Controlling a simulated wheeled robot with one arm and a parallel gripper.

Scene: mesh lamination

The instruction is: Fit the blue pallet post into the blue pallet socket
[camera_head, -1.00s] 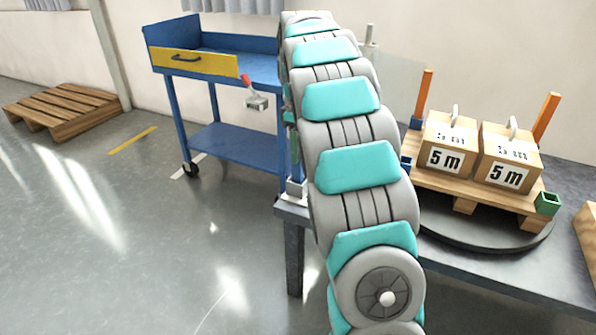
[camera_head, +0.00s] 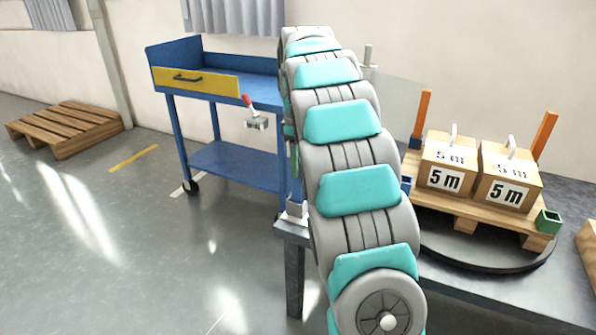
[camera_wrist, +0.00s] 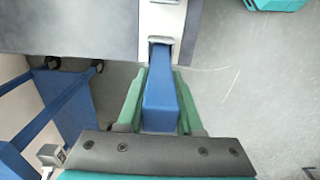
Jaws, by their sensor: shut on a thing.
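My gripper (camera_wrist: 160,95) has its green fingers on both sides of the blue pallet post (camera_wrist: 160,110) in the wrist view and is shut on it. The post's far end meets a pale holder (camera_wrist: 161,20) at the table edge; I cannot tell whether it is still inside. In the head view my arm hides most of the gripper and post. The small blue socket (camera_head: 406,185) is at the pallet's (camera_head: 480,213) front left corner, partly behind my arm, well to the right of the gripper.
Two boxes marked 5 m (camera_head: 447,165) stand on the pallet, with orange posts (camera_head: 422,112) behind them. A green socket (camera_head: 549,221) is at the front right corner. The pallet rests on a black turntable (camera_head: 490,254). A blue cart (camera_head: 235,160) stands left of my arm.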

